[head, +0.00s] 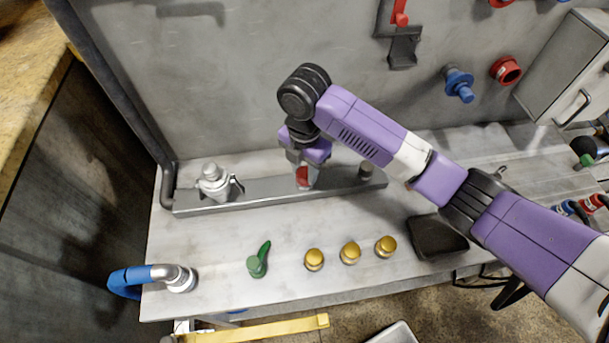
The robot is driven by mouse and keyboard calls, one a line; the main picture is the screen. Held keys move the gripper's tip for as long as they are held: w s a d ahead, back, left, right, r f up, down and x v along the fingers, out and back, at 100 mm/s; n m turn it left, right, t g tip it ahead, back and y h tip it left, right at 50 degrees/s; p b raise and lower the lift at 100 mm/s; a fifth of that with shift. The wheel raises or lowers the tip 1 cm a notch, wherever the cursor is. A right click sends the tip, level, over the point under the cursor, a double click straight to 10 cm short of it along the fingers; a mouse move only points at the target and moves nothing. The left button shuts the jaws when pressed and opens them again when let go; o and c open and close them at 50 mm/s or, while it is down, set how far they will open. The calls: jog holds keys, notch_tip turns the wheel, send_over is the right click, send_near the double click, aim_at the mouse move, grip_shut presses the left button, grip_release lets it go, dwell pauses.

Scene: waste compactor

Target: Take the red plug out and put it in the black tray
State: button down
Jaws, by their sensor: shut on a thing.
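The red plug (302,177) is at the middle of the grey metal bar (262,193) on the bench. My gripper (303,172) points down and is shut on the red plug, whose lower end is at the bar. I cannot tell whether the plug is still seated or slightly raised. The black tray (436,236) lies on the bench near its front edge, to the right of the gold knobs, and looks empty. My forearm passes above and beside the tray's right corner.
A green lever (258,262) and gold knobs (350,253) line the front. A blue-handled pipe (150,279) is at the left. Bare bench lies between bar and knobs.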

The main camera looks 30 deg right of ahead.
jog(key=n, duration=0.3)
jog(key=shift+n+b, duration=0.3)
jog(key=shift+b, duration=0.1)
jog(key=n+b, duration=0.1)
jog(key=n, duration=0.2)
jog(key=shift+f+b, duration=0.2)
jog(key=shift+b, duration=0.2)
jog(key=shift+r+n, duration=0.2)
jog(key=shift+n, duration=0.9)
jog(key=shift+f+b, duration=0.1)
jog(key=shift+b, duration=0.35)
jog(key=shift+f+n+b, duration=0.1)
jog(key=shift+n+b, duration=0.25)
jog(key=shift+n, duration=0.35)
jog(key=shift+n+b, duration=0.6)
jog(key=shift+n, duration=0.5)
jog(key=shift+r+n, duration=0.2)
jog(key=shift+n, duration=0.6)
